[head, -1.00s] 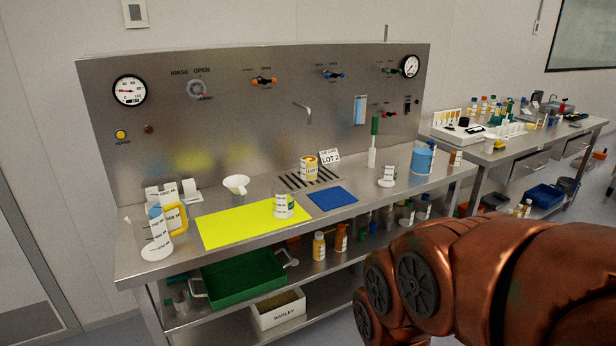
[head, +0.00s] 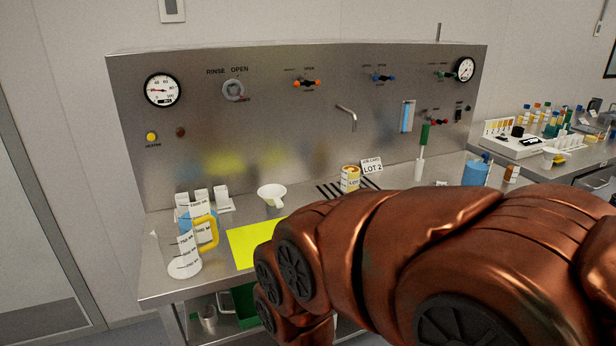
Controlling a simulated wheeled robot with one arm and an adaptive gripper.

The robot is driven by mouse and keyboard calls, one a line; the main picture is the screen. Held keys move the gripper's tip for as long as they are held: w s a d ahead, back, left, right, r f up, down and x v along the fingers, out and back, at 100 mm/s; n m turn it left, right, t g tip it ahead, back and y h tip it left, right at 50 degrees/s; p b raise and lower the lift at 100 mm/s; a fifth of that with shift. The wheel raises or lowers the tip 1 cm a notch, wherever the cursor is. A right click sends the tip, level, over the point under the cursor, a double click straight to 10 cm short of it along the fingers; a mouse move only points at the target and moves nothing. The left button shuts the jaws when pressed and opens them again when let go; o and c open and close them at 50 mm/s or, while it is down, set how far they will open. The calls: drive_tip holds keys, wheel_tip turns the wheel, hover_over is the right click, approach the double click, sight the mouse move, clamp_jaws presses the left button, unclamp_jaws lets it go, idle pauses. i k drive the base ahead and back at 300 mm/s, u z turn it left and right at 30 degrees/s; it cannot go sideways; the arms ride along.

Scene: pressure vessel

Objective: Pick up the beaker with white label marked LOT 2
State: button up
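A small beaker (head: 350,180) with a white label and yellow contents stands on the black slotted grate at the back of the steel bench. The print on its label is too small to read surely. A white card (head: 372,167) reading LOT 2 stands just behind it to the right. My copper-coloured arm crosses the lower right of the head view, in front of the bench. My gripper is not in view. The labelled beaker seen earlier on the yellow mat is now hidden behind my arm.
Left on the bench are a yellow-handled jug (head: 204,230), a labelled beaker (head: 185,256) and a funnel (head: 271,195). The yellow mat (head: 247,245) is partly covered by my arm. A blue container (head: 475,174) and green-handled brush (head: 423,140) stand right. A tap (head: 348,115) juts out above the grate.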

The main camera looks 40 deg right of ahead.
sight(350, 171)
drive_tip(key=z, duration=0.25)
drive_tip(key=i, duration=0.95)
drive_tip(key=z, duration=0.6)
